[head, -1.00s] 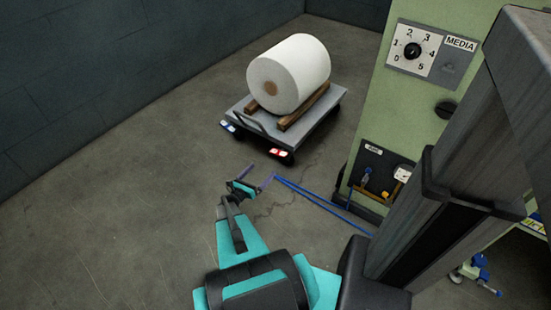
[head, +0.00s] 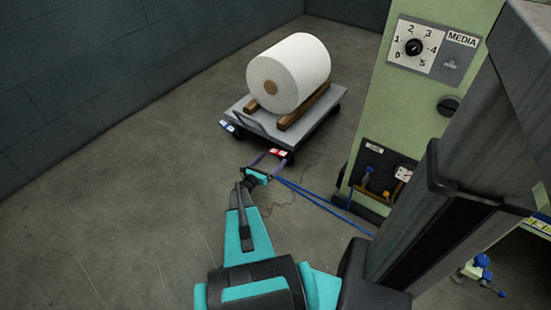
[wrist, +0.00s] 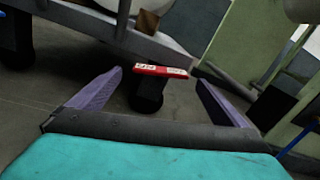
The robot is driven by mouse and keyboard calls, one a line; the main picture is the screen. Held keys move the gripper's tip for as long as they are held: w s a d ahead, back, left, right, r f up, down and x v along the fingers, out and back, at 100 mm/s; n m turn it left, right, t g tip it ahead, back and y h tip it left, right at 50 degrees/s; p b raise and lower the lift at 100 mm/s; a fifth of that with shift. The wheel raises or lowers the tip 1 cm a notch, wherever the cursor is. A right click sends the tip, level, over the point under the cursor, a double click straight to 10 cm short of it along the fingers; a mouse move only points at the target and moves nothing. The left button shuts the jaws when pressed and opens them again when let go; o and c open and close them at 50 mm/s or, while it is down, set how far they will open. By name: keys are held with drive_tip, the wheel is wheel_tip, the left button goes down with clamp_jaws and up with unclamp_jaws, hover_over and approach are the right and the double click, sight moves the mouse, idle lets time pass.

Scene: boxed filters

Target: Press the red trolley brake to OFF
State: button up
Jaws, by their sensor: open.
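The red trolley brake (head: 279,153) is a small red pedal with white labels at the near right corner of the grey trolley (head: 258,122). In the wrist view the red brake (wrist: 160,71) lies ahead, above a dark wheel, between my two purple fingers; its label is too small to read. My gripper (head: 266,161) is open and empty, with its fingertips just short of the brake. I cannot tell whether a finger touches it. The gripper also fills the lower wrist view (wrist: 158,82).
A blue-and-white pedal (head: 231,129) is at the trolley's near left corner. A large white roll (head: 289,73) rests on wooden blocks on the trolley. A green cabinet (head: 400,110) stands at right, with blue hoses (head: 320,201) on the floor. Floor at left is clear.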

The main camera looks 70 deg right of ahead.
sight(276, 154)
drive_tip(key=shift+b+x, duration=0.3)
drive_tip(key=shift+x, duration=1.85)
drive_tip(key=shift+c, duration=0.2)
